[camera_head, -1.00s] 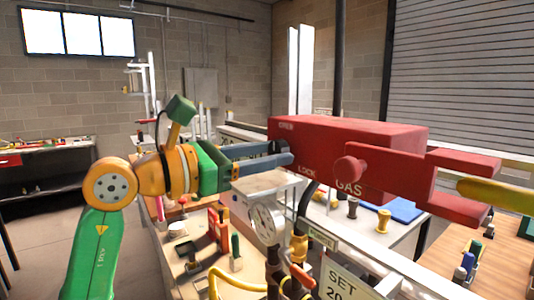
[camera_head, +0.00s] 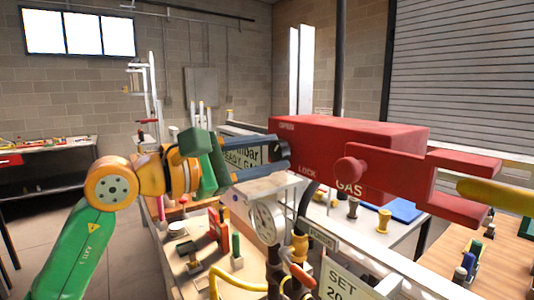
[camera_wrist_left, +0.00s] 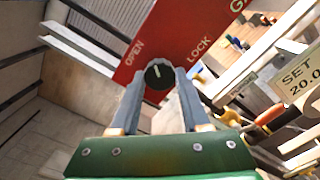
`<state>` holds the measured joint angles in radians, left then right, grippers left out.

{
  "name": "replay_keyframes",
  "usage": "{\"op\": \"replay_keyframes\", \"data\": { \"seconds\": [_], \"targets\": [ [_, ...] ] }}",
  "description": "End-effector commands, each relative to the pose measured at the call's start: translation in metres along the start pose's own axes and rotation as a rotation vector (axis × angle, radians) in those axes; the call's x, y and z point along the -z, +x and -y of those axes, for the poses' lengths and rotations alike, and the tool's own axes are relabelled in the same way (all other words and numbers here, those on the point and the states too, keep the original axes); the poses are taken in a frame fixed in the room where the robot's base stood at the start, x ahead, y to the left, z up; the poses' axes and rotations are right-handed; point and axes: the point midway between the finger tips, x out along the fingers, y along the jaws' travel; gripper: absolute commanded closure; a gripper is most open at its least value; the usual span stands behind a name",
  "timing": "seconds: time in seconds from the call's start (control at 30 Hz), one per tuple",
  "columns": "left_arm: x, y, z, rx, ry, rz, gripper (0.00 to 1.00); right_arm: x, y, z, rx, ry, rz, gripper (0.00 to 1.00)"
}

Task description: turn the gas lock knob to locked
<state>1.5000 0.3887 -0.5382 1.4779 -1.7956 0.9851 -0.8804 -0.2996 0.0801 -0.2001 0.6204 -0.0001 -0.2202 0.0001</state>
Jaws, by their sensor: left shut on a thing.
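The red gas lock box (camera_head: 345,135) carries the words OPEN, LOCK and GAS. My left gripper (camera_head: 283,153) reaches its left end face from the left. In the left wrist view, its fingers (camera_wrist_left: 159,82) are shut on the black gas lock knob (camera_wrist_left: 158,72), one on each side. A short pale mark shows on the knob's face. OPEN lies to the left of the knob and LOCK to the right on the red face (camera_wrist_left: 170,35). My right gripper is not in view.
A red forked part (camera_head: 440,180) and a yellow bar (camera_head: 495,190) stick out at the right. Below stand a round gauge (camera_head: 264,222), pipes and a SET sign (camera_head: 345,282). A lettered panel (camera_head: 245,157) shows between my gripper's fingers.

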Motion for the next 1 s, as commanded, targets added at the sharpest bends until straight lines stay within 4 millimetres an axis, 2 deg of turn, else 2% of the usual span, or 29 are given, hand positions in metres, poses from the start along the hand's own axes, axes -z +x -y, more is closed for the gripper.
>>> {"op": "replay_keyframes", "data": {
  "seconds": [0.6,1.0],
  "targets": [
    [-0.0004,0.0000,-0.0010,0.001,0.569,-0.001,1.00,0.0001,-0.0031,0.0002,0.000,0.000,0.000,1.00],
    [-0.0006,0.0002,-0.0010,0.001,0.818,0.000,1.00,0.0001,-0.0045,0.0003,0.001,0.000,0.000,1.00]
  ]
}}
